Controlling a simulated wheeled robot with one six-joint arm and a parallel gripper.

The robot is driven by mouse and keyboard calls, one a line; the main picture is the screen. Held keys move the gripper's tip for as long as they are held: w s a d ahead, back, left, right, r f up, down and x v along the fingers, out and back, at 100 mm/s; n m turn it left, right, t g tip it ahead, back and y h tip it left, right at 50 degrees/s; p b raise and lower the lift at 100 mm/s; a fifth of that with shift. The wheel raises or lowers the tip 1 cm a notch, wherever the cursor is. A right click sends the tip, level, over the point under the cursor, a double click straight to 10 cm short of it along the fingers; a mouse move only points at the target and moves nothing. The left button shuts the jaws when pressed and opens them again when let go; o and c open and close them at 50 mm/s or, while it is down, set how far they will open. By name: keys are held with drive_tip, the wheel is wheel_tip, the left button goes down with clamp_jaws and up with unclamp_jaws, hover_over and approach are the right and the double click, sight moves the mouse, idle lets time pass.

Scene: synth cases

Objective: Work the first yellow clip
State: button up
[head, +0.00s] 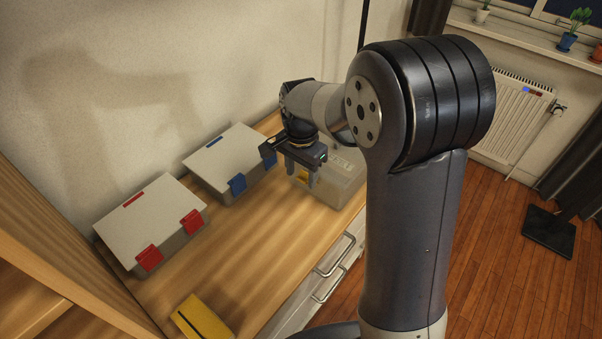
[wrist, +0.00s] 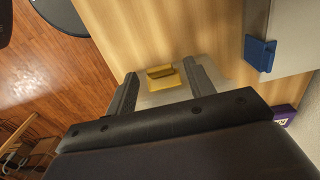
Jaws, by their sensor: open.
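A yellow clip (head: 302,177) sits on the front of a grey translucent case (head: 340,190) at the back right of the wooden top, partly hidden by my gripper (head: 302,172). In the wrist view the yellow clip (wrist: 163,77) lies between and just beyond the two fingers of my gripper (wrist: 162,75). The fingers are apart and hold nothing. I cannot tell whether they touch the clip. Most of the case is hidden behind my gripper in the wrist view. Any other yellow clip on this case is out of sight.
A case with blue clips (head: 222,158) stands left of the grey one, and a case with red clips (head: 150,215) further left. A yellow block (head: 203,318) lies near the front. The wooden top (head: 265,235) is clear between. A purple box (wrist: 284,115) shows in the wrist view.

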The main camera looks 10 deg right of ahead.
drive_tip(key=shift+f, duration=0.5)
drive_tip(key=c, duration=1)
drive_tip(key=shift+r, duration=0.1)
